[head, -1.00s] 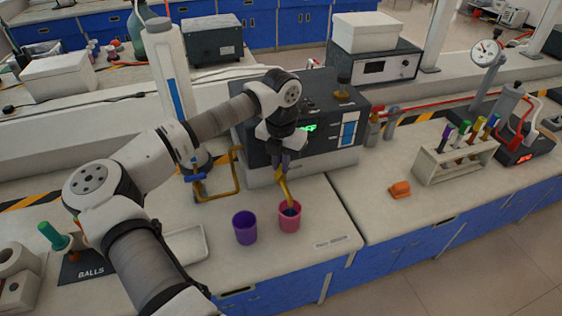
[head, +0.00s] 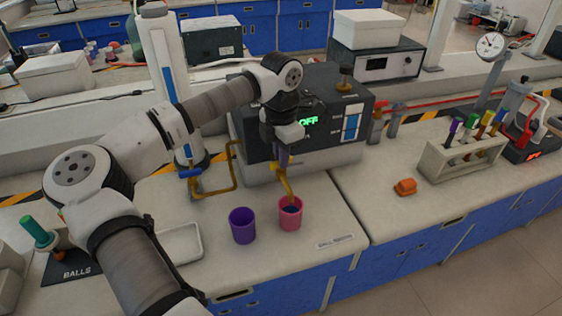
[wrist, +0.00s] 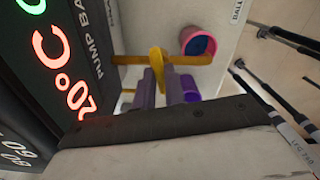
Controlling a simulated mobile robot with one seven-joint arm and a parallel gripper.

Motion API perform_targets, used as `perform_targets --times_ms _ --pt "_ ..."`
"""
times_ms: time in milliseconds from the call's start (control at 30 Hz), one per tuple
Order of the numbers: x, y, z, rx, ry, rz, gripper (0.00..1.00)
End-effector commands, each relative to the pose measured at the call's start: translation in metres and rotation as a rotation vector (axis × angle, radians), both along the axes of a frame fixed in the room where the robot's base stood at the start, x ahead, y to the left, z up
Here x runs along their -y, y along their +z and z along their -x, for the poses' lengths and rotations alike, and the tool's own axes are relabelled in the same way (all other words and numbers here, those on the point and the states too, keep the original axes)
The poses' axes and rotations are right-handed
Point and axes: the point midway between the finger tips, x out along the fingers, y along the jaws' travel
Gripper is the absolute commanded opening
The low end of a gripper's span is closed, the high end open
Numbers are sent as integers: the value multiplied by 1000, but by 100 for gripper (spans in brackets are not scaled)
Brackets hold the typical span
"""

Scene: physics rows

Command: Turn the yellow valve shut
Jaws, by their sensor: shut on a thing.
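The yellow valve handle (wrist: 156,60) sits between my fingers in the wrist view, on a brass pipe (wrist: 190,60). My gripper (wrist: 160,82) has purple fingers and is shut on the handle. In the head view, my gripper (head: 283,157) hangs in front of the dark pump bath (head: 345,112), and the brass spout (head: 286,186) reaches down from it. The pink cup (head: 290,222) stands under the spout with blue liquid inside. The handle is mostly hidden by my fingers in the head view.
A purple cup (head: 243,230) stands left of the pink cup. A white tray (head: 182,244) lies further left. A test tube rack (head: 460,160) and an orange object (head: 405,187) are on the right bench. The bench between them is clear.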

Motion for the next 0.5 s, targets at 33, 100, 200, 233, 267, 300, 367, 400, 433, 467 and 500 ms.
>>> perform_targets --times_ms 33,100,200,233,267,300,367,400,433,467,500 --pt "0 -2 0 1 -33 0 0" --pt "0 -1 0 2 -80 1 0" --pt "0 -1 -1 3 -138 1 0" --pt "0 -1 -1 3 -154 1 0" --pt "0 0 -1 3 -167 1 0" --pt "0 0 -1 3 -185 1 0" --pt "0 0 -1 3 -207 1 0" --pt "0 0 -1 3 -219 2 0" --pt "0 1 -1 3 -226 2 0" --pt "0 1 -1 3 -234 2 0" --pt "0 1 -1 3 -242 2 0"
